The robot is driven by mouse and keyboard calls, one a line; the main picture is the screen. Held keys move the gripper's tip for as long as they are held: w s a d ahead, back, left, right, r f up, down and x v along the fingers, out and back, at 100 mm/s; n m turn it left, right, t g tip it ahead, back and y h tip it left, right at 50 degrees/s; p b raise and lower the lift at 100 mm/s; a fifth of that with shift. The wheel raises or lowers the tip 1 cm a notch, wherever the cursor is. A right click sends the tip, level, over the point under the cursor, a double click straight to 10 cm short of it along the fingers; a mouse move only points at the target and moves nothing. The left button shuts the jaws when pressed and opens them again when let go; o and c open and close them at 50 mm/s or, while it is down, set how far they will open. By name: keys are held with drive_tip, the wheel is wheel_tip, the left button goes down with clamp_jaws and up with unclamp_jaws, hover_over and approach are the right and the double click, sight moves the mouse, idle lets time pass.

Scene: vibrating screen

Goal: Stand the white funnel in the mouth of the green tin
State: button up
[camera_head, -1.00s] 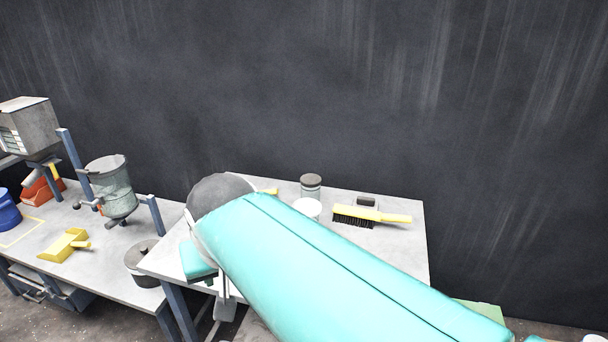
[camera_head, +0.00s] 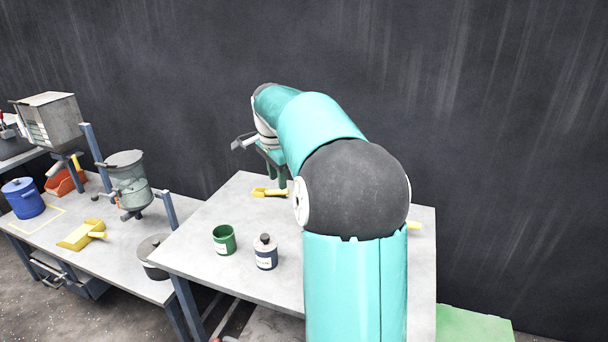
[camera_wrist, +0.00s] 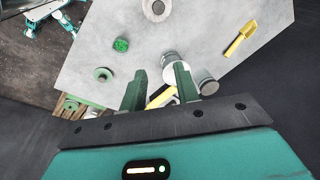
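The green tin (camera_head: 223,240) stands upright and open-mouthed on the near left of the table in the head view. My gripper (camera_head: 275,177) points down over the far left part of the table. In the wrist view my gripper (camera_wrist: 160,72) has its two green fingers apart with nothing held between them. A white round piece (camera_wrist: 168,60), which looks like the funnel, is on the table beyond the fingertips, partly behind the right finger. My arm hides the funnel in the head view.
A yellow scoop (camera_head: 270,192) lies near the gripper. In the wrist view a grey-lidded jar (camera_wrist: 207,85) stands close to the white piece, and a green round item (camera_wrist: 121,45) lies left.

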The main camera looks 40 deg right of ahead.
drive_tip(key=d+f+m, duration=0.3)
drive_tip(key=d, duration=0.4)
drive_tip(key=d+f+m, duration=0.3)
drive_tip(key=d, duration=0.5)
drive_tip(key=shift+g+y, duration=0.3)
drive_tip(key=shift+y, duration=0.1)
drive_tip(key=f, duration=1.4)
drive_tip(key=shift+w+d, duration=0.25)
drive_tip(key=shift+d, duration=0.05)
clamp_jaws()
wheel_tip(320, 180, up, 9)
drive_tip(key=shift+r, duration=0.1)
